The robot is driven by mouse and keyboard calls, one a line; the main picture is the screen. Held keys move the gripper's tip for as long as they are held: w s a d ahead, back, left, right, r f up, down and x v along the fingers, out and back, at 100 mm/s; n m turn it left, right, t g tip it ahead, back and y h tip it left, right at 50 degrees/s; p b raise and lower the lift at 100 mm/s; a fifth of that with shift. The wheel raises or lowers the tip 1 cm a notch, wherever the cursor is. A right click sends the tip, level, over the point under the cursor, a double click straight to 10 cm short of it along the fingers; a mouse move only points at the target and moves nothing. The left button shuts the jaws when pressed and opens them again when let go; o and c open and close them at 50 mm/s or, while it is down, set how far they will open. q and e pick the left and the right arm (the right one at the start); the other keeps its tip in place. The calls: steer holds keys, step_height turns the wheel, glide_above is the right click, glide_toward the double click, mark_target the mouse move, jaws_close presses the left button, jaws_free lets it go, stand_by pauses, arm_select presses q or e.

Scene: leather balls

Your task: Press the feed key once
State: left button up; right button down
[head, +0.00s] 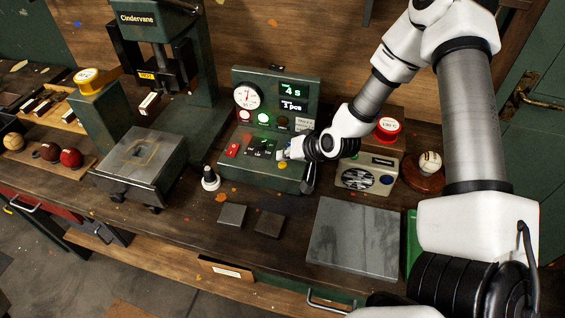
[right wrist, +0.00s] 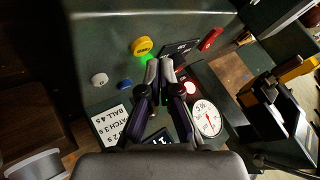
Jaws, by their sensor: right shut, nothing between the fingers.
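The control box (head: 270,178) stands on the bench, with its displays reading "4 s" and "1 pcs". A yellow button (right wrist: 142,47) with small dark lettering sits on its sloped face; the lettering is too small to read surely. My right gripper (head: 284,155) is over this face; its closed, empty fingertips (right wrist: 160,64) are just beside the yellow button in the right wrist view. A green glow shows at the tips, and whether they touch the panel cannot be told. A red switch (head: 232,150) and a dark key panel (head: 260,147) lie left of the gripper. My left gripper is out of view.
A green press (head: 190,60) stands left of the box. A small knobbed stamp (head: 210,179) and two dark blocks (head: 232,215) lie in front. A fan-fronted device (head: 367,174) and a grey slab (head: 352,240) are on the right.

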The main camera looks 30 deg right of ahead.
mark_target(285, 165)
steer(key=shift+r, duration=0.1)
step_height(285, 165, up, 5)
steer(key=p, duration=0.4)
stand_by(0.8)
